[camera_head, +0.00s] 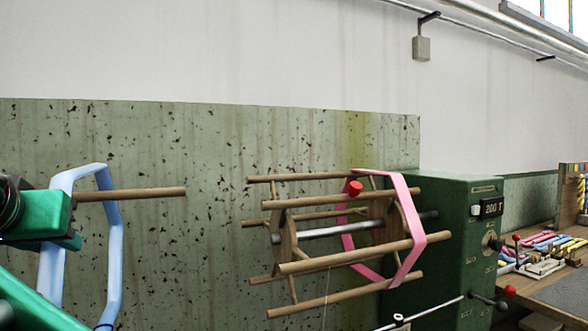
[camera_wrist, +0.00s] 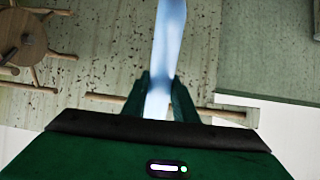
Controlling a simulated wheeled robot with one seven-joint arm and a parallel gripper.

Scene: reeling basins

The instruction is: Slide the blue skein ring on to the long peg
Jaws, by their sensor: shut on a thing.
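The blue skein ring (camera_head: 115,255) is a pale blue, angular band hanging upright at the left of the head view. My green gripper (camera_head: 70,242) is shut on its near side. In the wrist view the blue band (camera_wrist: 167,40) runs up from between my gripper's fingers (camera_wrist: 161,95). A long wooden peg (camera_head: 150,192) crosses the ring's upper opening in the head view and sticks out to the right of it. The peg also shows beyond the fingers in the wrist view (camera_wrist: 222,113). I cannot tell for certain whether it passes through the ring. The ring's lower end is cut off.
A wooden reel (camera_head: 385,232) with several bars carries a pink ring (camera_head: 412,225), right of the peg. A green machine box (camera_head: 455,230) stands beside it. A bench (camera_head: 570,230) with coloured skeins is at far right. Wall space between peg and reel is free.

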